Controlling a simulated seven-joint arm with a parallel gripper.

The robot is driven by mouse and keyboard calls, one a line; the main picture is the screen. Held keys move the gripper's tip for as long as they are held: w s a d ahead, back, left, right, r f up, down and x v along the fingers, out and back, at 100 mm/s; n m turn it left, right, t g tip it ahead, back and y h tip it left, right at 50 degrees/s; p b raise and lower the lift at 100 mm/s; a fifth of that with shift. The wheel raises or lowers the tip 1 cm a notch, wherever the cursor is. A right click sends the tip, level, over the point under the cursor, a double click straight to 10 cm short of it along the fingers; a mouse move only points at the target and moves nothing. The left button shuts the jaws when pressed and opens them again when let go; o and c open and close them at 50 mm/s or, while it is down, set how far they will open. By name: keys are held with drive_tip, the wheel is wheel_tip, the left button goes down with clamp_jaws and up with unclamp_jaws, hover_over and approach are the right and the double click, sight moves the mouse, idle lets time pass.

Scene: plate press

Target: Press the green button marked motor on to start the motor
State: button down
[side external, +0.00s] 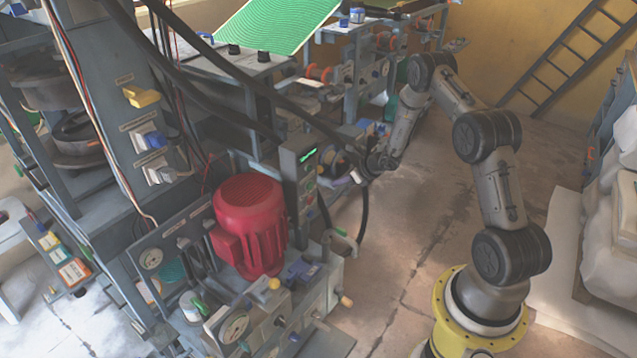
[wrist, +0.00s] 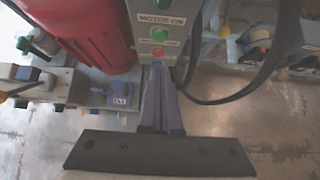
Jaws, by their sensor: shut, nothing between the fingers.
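The green button (wrist: 160,34) sits under a label reading MOTOR ON on a grey control panel (wrist: 177,62) in the wrist view. A red button (wrist: 158,52) is just below it. My gripper (wrist: 157,68) is shut and empty, its fingertips at the panel's lower end, below both buttons in the picture. I cannot tell whether the tips touch the panel. My gripper (side external: 357,175) is to the right of the panel there.
Black cables (wrist: 228,97) hang beside the panel on the right in the wrist view. The red motor (wrist: 92,30) and a machine bench with knobs and a gauge (side external: 233,328) stand to the left. Open concrete floor (side external: 400,260) lies between the machine and my base.

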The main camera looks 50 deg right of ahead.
sight(309, 182)
drive_tip(key=shift+w+f, duration=0.65)
drive_tip(key=shift+w, duration=0.7)
drive_tip(key=shift+w+f, duration=0.65)
drive_tip(key=shift+w, duration=0.65)
drive_tip(key=shift+w+f, duration=0.65)
drive_tip(key=shift+w, duration=0.7)
drive_tip(key=shift+w+a, duration=0.1)
drive_tip(key=shift+w, duration=0.8)
